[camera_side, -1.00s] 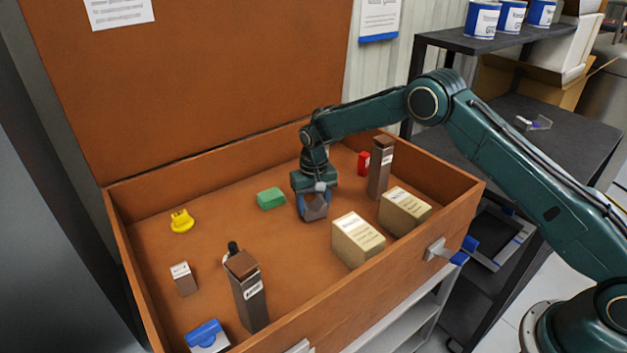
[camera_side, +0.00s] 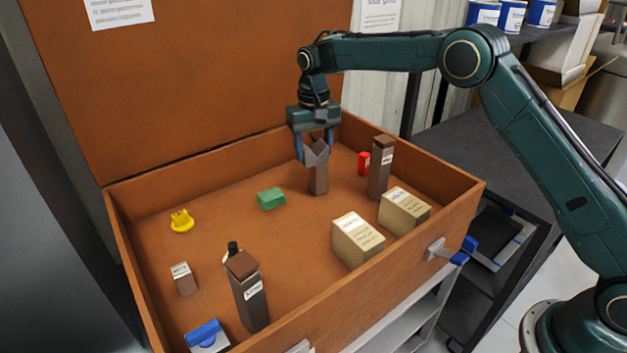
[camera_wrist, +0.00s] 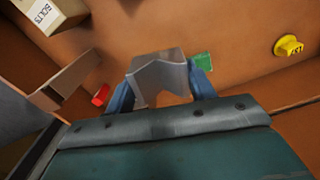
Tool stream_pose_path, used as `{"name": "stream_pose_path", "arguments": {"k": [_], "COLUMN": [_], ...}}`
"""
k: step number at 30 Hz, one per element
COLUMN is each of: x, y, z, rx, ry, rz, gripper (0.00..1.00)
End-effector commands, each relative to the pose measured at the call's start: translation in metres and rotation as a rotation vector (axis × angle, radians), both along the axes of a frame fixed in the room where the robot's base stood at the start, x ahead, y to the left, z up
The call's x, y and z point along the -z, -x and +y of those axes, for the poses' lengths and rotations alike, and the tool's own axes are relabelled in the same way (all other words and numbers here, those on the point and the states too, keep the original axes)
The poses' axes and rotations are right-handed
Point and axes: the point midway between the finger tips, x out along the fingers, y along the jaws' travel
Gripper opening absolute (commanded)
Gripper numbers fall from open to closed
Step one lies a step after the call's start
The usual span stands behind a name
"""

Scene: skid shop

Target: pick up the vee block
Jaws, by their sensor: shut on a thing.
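The vee block (camera_side: 317,154) is grey with a V-shaped notch. My gripper (camera_side: 315,150) is shut on it and holds it up above the drawer floor, towards the back right of the drawer. In the wrist view, the vee block (camera_wrist: 160,76) sits between my two blue fingers, its notched profile in plain sight. A brown upright piece (camera_side: 318,181) shows just below the block in the side view; I cannot tell how far behind the block it stands.
The open wooden drawer (camera_side: 300,307) holds a green block (camera_side: 271,199), a red piece (camera_side: 364,163), a tall brown box (camera_side: 380,168), two tan boxes (camera_side: 357,241), another tall brown box (camera_side: 248,295), a yellow piece (camera_side: 181,221) and a small brown box (camera_side: 184,280).

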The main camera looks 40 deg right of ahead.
Motion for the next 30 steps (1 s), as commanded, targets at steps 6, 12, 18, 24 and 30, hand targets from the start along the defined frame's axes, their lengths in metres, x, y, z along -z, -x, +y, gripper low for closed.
{"name": "stream_pose_path", "arguments": {"k": [6, 12, 18, 24, 30], "x": [-0.02, -0.025, -0.025, -0.024, -0.024], "y": [0.0, 0.0, 0.0, 0.0, 0.0], "z": [0.0, 0.0, 0.0, 0.0, 0.007], "rx": [0.0, 0.0, 0.0, 0.0, -0.013], "ry": [-0.001, 0.0, 0.0, -0.001, 0.0], "rz": [-0.001, -0.002, -0.002, -0.001, -0.002], "gripper": [0.17, 0.17, 0.17, 0.17, 0.17]}}
